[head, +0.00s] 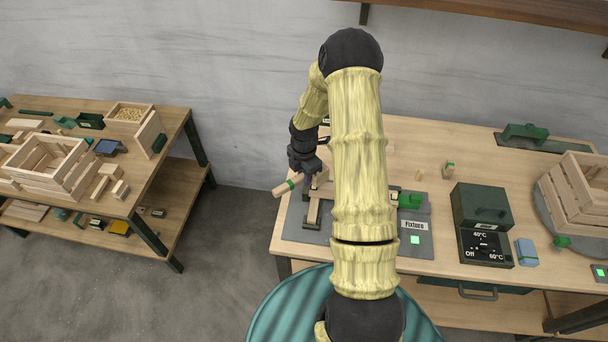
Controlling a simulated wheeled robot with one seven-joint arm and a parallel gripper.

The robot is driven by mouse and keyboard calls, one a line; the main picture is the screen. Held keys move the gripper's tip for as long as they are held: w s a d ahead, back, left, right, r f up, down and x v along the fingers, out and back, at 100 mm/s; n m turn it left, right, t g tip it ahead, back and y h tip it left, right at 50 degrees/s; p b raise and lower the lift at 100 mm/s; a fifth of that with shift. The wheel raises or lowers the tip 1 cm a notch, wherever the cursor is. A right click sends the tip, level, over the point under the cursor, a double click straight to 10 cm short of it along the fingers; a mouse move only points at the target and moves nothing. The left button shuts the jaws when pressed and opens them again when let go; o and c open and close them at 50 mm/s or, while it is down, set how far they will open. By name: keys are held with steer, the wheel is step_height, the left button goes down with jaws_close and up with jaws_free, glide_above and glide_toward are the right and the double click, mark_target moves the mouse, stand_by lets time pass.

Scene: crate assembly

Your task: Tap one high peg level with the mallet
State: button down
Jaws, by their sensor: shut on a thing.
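My gripper (308,168) is shut on the wooden mallet (284,188), which has a green band. The mallet sticks out to the lower left of the jaws, above the left edge of the grey fixture mat (296,228). Pale wooden parts (313,208) stand on the mat just below my gripper. My arm covers the middle of the mat, and I cannot make out a single high peg or its height. A green clamp-like block (410,201) sits on the mat right of my arm, above the "Fixture" label.
A dark green heater box (482,207) with a dial panel, a blue block (526,252) and a slatted crate (580,195) stand on the right of the workbench (450,140). Another crate (50,165) and loose parts are on the left table (165,120). Floor separates the tables.

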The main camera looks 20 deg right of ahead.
mark_target(304, 193)
steer(key=shift+w, duration=0.1)
step_height(304, 193, down, 6)
steer(key=b, duration=0.4)
steer(key=shift+f, duration=0.25)
steer(key=shift+r, duration=0.25)
step_height(304, 193, up, 4)
steer(key=p, duration=0.3)
steer(key=shift+r+p, duration=0.25)
steer(key=shift+p, duration=0.1)
steer(key=shift+f, duration=0.1)
steer(key=shift+f, duration=0.1)
